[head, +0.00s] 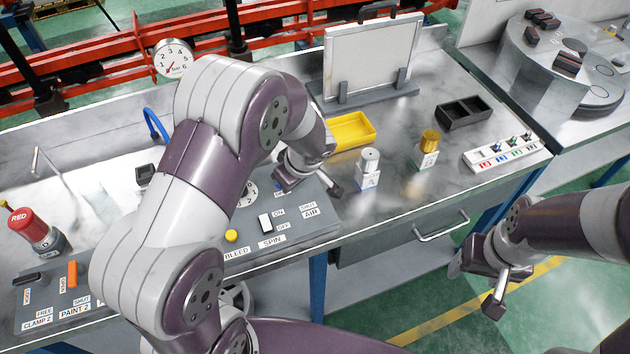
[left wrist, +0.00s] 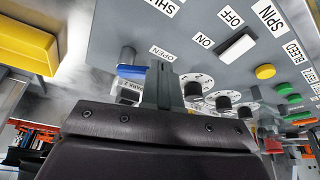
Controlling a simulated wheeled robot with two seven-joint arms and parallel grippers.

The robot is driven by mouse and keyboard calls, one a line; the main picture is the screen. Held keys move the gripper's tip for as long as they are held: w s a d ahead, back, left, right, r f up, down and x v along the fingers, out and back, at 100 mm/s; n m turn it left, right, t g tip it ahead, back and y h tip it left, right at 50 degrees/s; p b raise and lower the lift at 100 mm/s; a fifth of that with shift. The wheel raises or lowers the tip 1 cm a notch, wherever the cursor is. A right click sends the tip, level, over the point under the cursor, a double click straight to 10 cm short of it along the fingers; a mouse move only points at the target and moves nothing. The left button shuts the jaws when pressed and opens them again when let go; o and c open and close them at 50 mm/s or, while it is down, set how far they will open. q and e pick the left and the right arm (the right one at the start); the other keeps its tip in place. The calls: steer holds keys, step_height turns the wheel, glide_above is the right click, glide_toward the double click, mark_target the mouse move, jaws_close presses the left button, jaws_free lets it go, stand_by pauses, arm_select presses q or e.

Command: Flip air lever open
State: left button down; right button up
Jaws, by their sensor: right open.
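The air lever has a blue handle (left wrist: 132,71) and a grey post, and shows in the left wrist view near the OPEN label. The SHUT label lies further up. In the head view the lever is hidden behind my left gripper (head: 318,186), which is low over the right end of the grey control panel (head: 300,232), by the AIR label. In the left wrist view my left gripper's fingers (left wrist: 162,80) are together, just right of the blue handle. I cannot tell whether they touch it. My right gripper (head: 502,287) is open and empty, off the table's front edge.
A white SPIN switch (head: 265,223) and a yellow BLEED button (head: 231,236) sit close left of the lever. A yellow tray (head: 352,131), two labelled blocks with spindles and a black bin (head: 463,112) stand to the right. My left arm covers the panel's middle.

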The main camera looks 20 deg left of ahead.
arm_select(q)
steer(key=shift+s+a+f+m+t+h+b, duration=0.1)
steer(key=shift+a+f+m+t+h+b, duration=0.1)
steer(key=shift+a+m+b, duration=0.3)
steer(key=shift+a+f+m+t+h+b, duration=0.1)
steer(key=shift+a+m+t+b, duration=0.2)
steer(key=shift+m, duration=0.4)
steer(key=shift+d+r, duration=0.15)
steer(key=shift+r, duration=0.1)
steer(key=shift+w, duration=0.2)
steer(key=shift+w+d, duration=0.3)
steer(key=shift+w, duration=0.35)
